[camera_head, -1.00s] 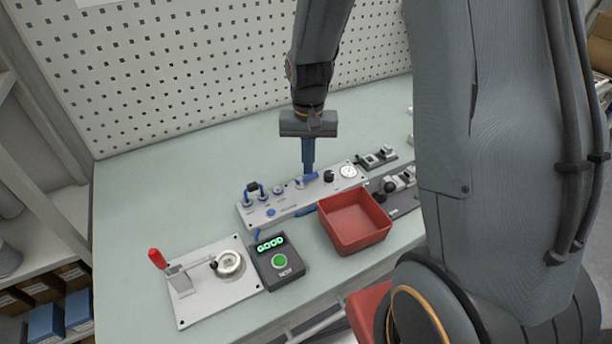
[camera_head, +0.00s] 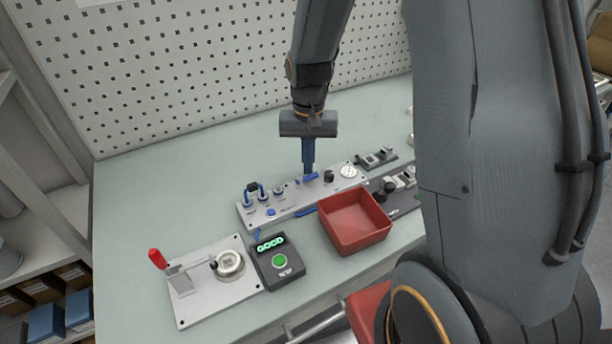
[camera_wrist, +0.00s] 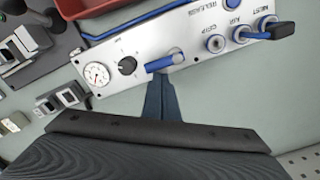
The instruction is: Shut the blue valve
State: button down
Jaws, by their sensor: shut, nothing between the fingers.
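The blue valve (camera_wrist: 164,62) is a short blue lever on the light grey panel (camera_wrist: 130,47). In the wrist view it lies roughly along the panel's length, between the black knob and the labelled ports. In the head view the blue valve (camera_head: 311,177) shows partly behind my fingertips. My gripper (camera_head: 308,173) points down at it with its blue fingers shut and empty. In the wrist view my gripper (camera_wrist: 158,80) has its tips right beside the lever. I cannot tell whether they touch it.
A red bin (camera_head: 355,222) stands in front of the panel. A black knob (camera_wrist: 127,65) and a round gauge (camera_wrist: 97,73) sit beside the valve. A black box with a green button (camera_head: 279,261) and a plate with a red-handled lever (camera_head: 157,258) are at front left. The table behind is clear.

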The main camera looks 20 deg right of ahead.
jog(key=shift+f+b, duration=0.3)
jog(key=shift+f, duration=0.3)
dwell(0.5)
jog(key=shift+r+p, duration=0.4)
jog(key=shift+p, duration=0.1)
jog(key=shift+s, duration=0.15)
dwell(0.3)
